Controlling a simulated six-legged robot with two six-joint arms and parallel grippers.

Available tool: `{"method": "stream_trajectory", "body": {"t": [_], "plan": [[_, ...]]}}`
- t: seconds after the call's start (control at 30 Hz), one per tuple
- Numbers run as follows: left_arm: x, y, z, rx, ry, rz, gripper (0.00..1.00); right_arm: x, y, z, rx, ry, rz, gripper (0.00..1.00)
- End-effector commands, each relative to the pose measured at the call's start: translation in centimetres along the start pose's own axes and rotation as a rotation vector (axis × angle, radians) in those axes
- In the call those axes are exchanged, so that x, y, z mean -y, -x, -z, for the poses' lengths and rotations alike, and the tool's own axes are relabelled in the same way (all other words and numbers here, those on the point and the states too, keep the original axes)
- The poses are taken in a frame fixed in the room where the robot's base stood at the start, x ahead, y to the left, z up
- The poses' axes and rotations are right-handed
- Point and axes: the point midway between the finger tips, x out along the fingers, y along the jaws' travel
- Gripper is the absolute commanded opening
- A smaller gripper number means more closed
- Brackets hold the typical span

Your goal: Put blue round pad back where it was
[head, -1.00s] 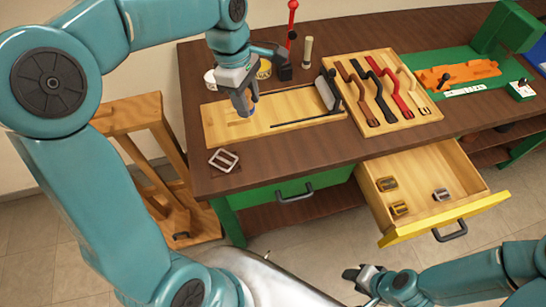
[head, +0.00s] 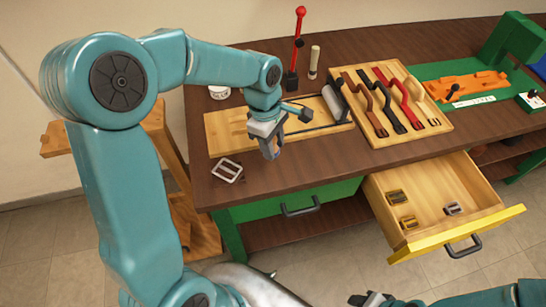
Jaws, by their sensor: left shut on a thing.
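My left gripper (head: 271,150) hangs over the front part of the bench, by the near edge of the pale wooden board (head: 228,127). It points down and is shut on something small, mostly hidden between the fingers. I cannot make out its colour or shape, and no blue round pad shows clearly elsewhere. My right gripper (head: 372,300) is at the bottom edge, partly cut off, below the open drawer; its jaws are not clear.
A metal buckle (head: 227,170) lies on the bench left of my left gripper. A rack of strap-like tools (head: 433,121) and a red-handled lever (head: 299,42) stand behind. The open drawer (head: 408,246) juts out at right, holding several buckles. A white pot (head: 219,92) stands at back left.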

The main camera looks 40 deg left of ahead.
Motion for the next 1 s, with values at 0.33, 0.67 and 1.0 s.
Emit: {"method": "stream_trajectory", "body": {"t": [0.33,0.67,1.0], "plan": [[0.1,-4.6,0.7,0.000,-0.002,0.004,0.14,0.0,0.1,0.0,0.000,0.000,0.000,0.43],[0.0,-6.0,0.9,0.000,-0.001,-0.001,0.14,0.0,0.1,0.0,0.000,0.000,0.000,0.43],[0.0,-6.3,0.9,0.000,-0.002,-0.001,0.64,-0.1,-0.2,0.0,0.000,0.000,0.000,0.43]]}}
